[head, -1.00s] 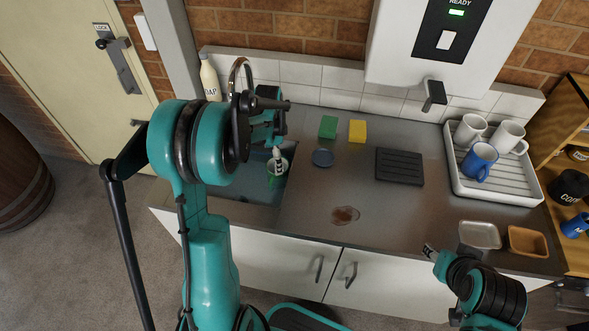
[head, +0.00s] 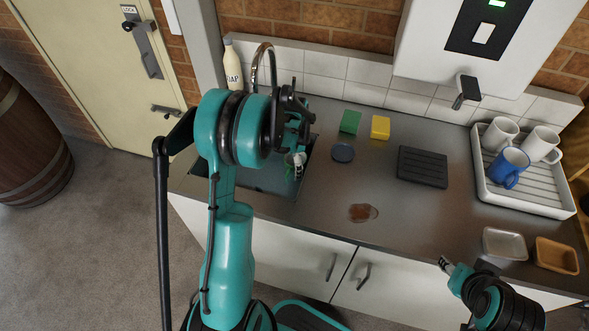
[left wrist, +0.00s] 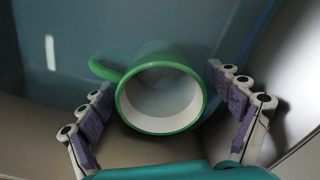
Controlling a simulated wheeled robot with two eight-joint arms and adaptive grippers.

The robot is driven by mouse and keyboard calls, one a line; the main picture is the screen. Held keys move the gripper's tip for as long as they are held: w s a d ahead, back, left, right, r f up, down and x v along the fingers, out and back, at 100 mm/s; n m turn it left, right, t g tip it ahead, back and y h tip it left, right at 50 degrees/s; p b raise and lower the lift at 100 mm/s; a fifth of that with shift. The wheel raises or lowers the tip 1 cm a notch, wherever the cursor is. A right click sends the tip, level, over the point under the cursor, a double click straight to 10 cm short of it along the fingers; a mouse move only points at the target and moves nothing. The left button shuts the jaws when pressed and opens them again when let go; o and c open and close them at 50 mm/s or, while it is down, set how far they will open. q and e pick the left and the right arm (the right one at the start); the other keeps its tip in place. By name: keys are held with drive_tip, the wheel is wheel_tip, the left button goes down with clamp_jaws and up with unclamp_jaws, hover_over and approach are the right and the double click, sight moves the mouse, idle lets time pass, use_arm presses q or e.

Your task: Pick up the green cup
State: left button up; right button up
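The green cup (left wrist: 160,98) stands in the sink basin (head: 262,182). In the left wrist view I look down into its pale inside, with a green rim and a green handle at the upper left. My left gripper (left wrist: 160,80) is open, one finger on each side of the cup; I see no clear grip on it. In the head view the left gripper (head: 298,164) is down in the sink and the arm hides much of the cup. My right gripper (head: 445,263) is over the counter's front edge, too small to read.
A faucet (head: 263,62) and a soap bottle (head: 233,70) stand behind the sink.

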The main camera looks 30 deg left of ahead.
use_arm(q)
drive_tip(key=c, duration=1.3)
drive_tip(key=shift+r, duration=0.1)
